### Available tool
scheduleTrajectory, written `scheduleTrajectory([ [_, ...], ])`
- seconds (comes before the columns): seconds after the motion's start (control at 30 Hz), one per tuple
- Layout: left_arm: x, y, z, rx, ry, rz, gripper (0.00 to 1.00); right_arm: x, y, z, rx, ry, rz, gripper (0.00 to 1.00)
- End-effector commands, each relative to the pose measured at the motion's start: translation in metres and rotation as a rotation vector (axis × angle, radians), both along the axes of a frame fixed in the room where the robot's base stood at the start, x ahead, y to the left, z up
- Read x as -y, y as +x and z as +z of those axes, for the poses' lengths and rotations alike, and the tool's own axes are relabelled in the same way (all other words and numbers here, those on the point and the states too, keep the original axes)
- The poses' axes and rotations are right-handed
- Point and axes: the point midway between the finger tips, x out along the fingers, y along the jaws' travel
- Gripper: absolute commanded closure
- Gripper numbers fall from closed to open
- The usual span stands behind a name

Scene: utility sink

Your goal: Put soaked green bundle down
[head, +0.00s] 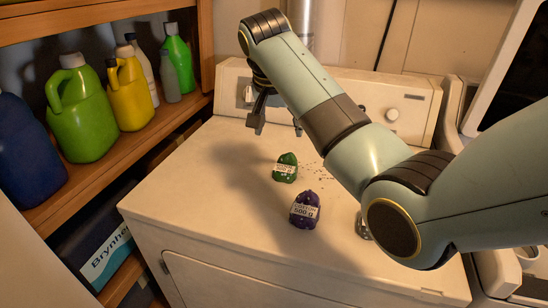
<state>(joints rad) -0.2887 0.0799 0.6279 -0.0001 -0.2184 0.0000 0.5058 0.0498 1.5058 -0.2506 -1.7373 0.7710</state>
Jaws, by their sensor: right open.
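A small green bundle (286,168) with a white label lies on the white top of the washer-like appliance (190,172). A purple bundle (304,212) with a white label lies in front of it and slightly to its right. My right gripper (275,128) is open and empty above the back part of the top, behind the green bundle and apart from it. My right arm covers part of the top's right side. My left gripper is not in view.
A wooden shelf (190,118) on the left holds several bottles, among them a green jug (80,115) and a yellow jug (128,95). Dark specks lie right of the green bundle. A small shiny object (362,229) is partly hidden by my arm. The top's left side is clear.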

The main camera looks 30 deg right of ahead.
Motion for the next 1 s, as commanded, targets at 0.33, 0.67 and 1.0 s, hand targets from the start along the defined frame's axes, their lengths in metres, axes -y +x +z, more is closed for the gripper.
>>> scheduleTrajectory([
  [0.33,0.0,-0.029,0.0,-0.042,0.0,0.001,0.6,0.015,0.011,-0.046,-0.003,-0.001,0.0,0.29],
  [0.67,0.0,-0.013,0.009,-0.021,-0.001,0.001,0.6,0.031,0.013,-0.083,-0.005,0.0,-0.002,0.29],
  [1.0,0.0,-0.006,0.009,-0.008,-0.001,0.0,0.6,0.035,0.018,-0.099,-0.001,0.0,0.0,0.29],
])
